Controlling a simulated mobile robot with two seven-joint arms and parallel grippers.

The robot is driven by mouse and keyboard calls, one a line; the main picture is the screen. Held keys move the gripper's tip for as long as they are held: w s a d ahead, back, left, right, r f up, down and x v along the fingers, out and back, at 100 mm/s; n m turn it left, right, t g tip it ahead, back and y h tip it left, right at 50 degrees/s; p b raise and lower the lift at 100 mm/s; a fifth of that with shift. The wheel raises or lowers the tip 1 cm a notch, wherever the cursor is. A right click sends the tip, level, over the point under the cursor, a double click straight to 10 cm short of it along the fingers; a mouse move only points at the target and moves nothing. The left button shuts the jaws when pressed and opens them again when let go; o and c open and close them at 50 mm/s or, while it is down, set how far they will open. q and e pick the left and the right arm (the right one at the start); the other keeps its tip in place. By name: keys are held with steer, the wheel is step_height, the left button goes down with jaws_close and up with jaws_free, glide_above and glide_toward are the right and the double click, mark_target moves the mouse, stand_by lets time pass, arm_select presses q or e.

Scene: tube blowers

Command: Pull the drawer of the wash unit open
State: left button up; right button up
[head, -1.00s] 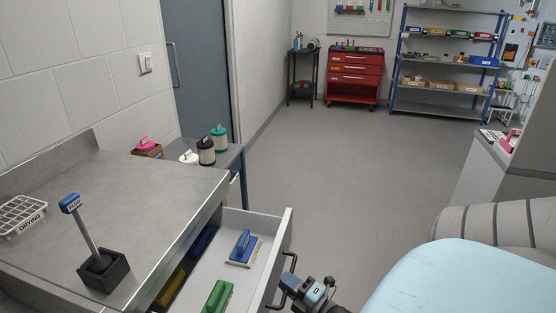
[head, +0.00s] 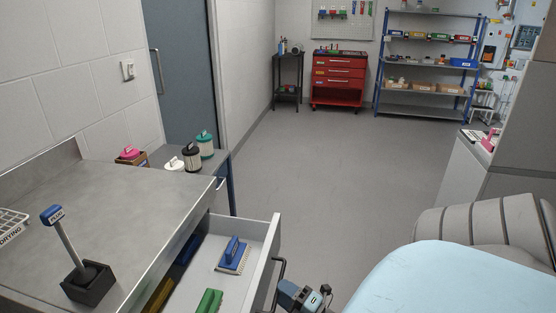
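The drawer (head: 262,252) of the steel wash unit (head: 125,188) stands pulled out at the bottom of the head view, its inside visible. A blue-handled brush (head: 233,252) and a green-handled one (head: 208,302) lie in it. Its dark bar handle (head: 281,267) is on the front face. My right gripper (head: 287,293) is right at the handle's lower part, partly cut off by the frame edge. I cannot tell whether its fingers are closed around the bar. My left gripper is not in view.
Several canisters stand on a side table (head: 222,160). A light-blue rounded surface (head: 430,280) fills the lower right. The floor (head: 340,180) ahead is clear.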

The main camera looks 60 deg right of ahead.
steer(key=s+f, duration=0.2)
steer(key=s, duration=0.9)
steer(key=shift+s, duration=0.25)
